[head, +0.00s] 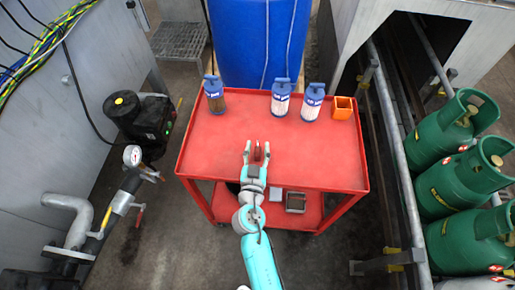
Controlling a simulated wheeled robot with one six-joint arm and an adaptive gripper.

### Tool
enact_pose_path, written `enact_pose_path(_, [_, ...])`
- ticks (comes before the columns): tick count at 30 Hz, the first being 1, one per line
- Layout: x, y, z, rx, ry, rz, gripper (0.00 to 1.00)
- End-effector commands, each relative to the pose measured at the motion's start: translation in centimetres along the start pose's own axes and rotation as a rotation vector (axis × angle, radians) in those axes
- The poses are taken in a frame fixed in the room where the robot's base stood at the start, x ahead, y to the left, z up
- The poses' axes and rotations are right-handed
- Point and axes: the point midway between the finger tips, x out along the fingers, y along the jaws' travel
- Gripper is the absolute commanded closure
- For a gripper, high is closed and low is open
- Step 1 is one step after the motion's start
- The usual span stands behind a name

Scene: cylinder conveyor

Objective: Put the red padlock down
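My gripper (257,147) is over the front middle part of the red cart's top (215,146), pointing away from me. A small dark red thing, which looks like the red padlock (257,154), is between its two fingers. The fingers appear closed on its sides. Red on red makes its outline hard to see. I cannot tell whether it touches the cart top or hangs just above it.
Along the cart's back edge stand a brown-filled canister (214,97), two white-filled canisters (281,100) (312,104) and an orange box (342,108). The cart's middle is bare.

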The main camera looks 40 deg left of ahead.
Motion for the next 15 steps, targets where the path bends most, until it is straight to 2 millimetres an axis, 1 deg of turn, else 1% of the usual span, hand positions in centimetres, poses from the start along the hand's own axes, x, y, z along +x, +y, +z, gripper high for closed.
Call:
enact_pose_path(1, [-0.3, 0.1, 1.5, 0.000, -0.025, 0.000, 0.54])
enact_pose_path(5, [-0.3, 0.1, 1.1, 0.002, -0.025, 0.000, 0.54])
enact_pose_path(8, [-0.4, 0.1, 0.2, 0.002, -0.024, -0.001, 0.54])
enact_pose_path(10, [-1.8, 0.0, 0.4, -0.002, -0.026, -0.002, 0.54])
enact_pose_path(15, [-5.2, 0.0, 0.0, -0.003, -0.021, -0.003, 0.54])
